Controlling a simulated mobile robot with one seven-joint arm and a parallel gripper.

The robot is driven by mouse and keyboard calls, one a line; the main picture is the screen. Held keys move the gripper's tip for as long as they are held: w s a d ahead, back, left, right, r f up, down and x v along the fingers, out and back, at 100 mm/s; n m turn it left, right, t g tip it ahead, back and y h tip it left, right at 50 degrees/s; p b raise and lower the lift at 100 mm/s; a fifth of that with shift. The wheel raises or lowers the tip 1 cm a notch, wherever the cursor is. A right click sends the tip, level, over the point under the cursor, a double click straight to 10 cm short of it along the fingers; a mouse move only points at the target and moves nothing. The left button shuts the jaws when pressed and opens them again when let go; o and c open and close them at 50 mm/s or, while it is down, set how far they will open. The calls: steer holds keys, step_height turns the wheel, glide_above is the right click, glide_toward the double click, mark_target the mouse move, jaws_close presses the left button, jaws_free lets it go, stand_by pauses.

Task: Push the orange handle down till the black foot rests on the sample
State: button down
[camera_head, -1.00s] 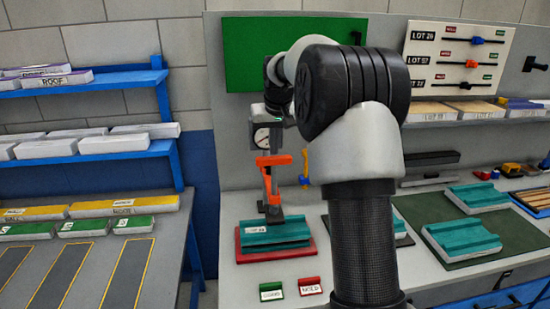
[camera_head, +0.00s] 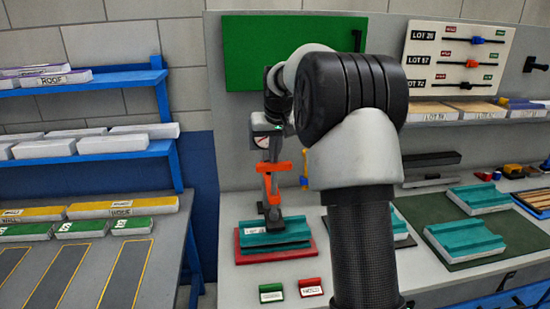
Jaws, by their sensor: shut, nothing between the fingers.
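The orange handle (camera_head: 275,167) is on the upright press behind my arm, below a round dial gauge (camera_head: 262,141). The black foot (camera_head: 272,213) is at the lower end of the press, just over the teal sample (camera_head: 275,238). I cannot tell whether the foot touches the sample. The sample lies on a red base plate (camera_head: 243,257). My gripper (camera_head: 274,153) is shut and empty, pointing down right above the orange handle, seemingly at its top. It partly covers the dial and the press column.
Green and red label holders (camera_head: 311,287) stand in front of the base plate. More teal panels (camera_head: 465,238) lie on a green mat to the right. A blue shelf rack (camera_head: 165,110) stands at the left. My arm hides the middle of the bench.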

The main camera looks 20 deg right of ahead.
mark_target(274, 165)
steer(key=shift+f+b, duration=0.95)
steer(key=shift+f, duration=0.75)
steer(key=shift+s, duration=0.1)
step_height(274, 165, up, 6)
steer(key=p, duration=0.5)
steer(key=shift+r, duration=0.15)
